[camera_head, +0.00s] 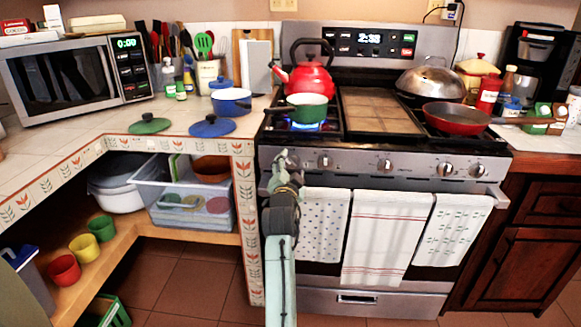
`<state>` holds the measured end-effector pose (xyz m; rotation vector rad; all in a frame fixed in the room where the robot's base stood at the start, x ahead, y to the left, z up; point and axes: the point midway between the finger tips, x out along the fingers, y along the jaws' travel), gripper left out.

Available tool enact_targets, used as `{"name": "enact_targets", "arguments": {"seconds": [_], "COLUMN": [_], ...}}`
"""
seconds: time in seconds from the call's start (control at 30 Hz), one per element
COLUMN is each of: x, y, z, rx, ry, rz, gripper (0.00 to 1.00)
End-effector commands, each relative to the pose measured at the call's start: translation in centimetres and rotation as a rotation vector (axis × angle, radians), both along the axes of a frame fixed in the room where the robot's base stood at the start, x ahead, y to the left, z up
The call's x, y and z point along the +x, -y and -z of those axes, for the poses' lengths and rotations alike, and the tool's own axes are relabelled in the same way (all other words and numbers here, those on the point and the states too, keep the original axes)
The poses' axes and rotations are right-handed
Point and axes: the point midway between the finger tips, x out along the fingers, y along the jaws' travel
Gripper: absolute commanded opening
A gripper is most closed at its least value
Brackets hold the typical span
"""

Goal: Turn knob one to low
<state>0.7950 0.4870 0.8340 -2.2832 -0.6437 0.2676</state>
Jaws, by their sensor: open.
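The stove front (415,185) carries a row of round silver knobs. One knob (323,161) shows just right of my gripper, another (384,166) is near the middle, and two more (445,169) sit at the right. My gripper (284,157) is open at the left end of the knob panel, its fingers overlapping the panel there. Any knob behind the fingers is mostly hidden, and I cannot tell if they touch it. A blue flame (301,124) burns under the green pot (307,108) on the front left burner.
A red kettle (308,82) stands behind the green pot. A red pan (455,118) sits at the right. Towels (386,235) hang from the oven handle below the knobs. The tiled counter corner (243,148) is close left of my gripper.

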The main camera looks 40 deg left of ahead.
Motion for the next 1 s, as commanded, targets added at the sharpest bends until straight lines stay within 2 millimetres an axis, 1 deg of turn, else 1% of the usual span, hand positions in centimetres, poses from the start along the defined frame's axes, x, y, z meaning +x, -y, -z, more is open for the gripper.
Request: {"name": "enact_targets", "arguments": {"seconds": [0.17, 0.87, 1.0], "x": [0.01, -0.04, -0.04], "y": [0.01, 0.00, 0.00], "z": [0.00, -0.02, -0.02], "rx": [0.000, 0.000, -0.003], "ry": [0.000, 0.001, 0.003], "rz": [0.000, -0.001, -0.001], "gripper": [0.58, 0.12, 0.11]}}
